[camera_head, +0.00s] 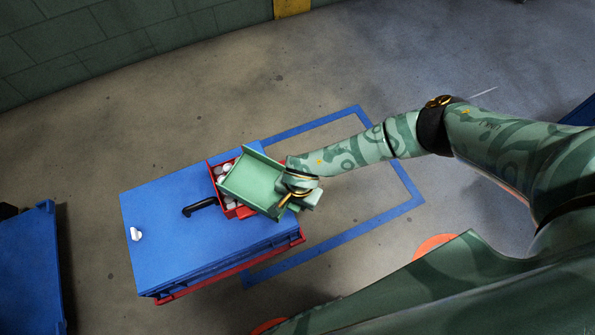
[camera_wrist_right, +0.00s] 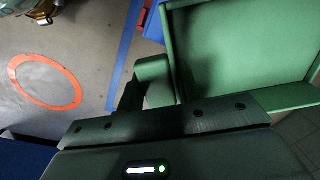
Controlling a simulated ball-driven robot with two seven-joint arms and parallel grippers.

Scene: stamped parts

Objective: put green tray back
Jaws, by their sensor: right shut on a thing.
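The green tray (camera_head: 252,180) is held above the right end of the blue-topped box, tilted, and partly covers a red tray (camera_head: 217,179) with several white parts in it. My right gripper (camera_head: 290,193) is shut on the green tray at its right side. The green tray also fills the upper right of the right wrist view (camera_wrist_right: 240,45), and its inside looks empty there. My left gripper is not in view.
The blue-topped box (camera_head: 160,215) carries a black handle-like thing (camera_head: 200,206) and a small white part (camera_head: 136,234). A blue outline (camera_head: 335,245) marks the floor to its right. Another blue box (camera_head: 32,265) stands at the left edge. A green wall (camera_head: 110,40) is behind.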

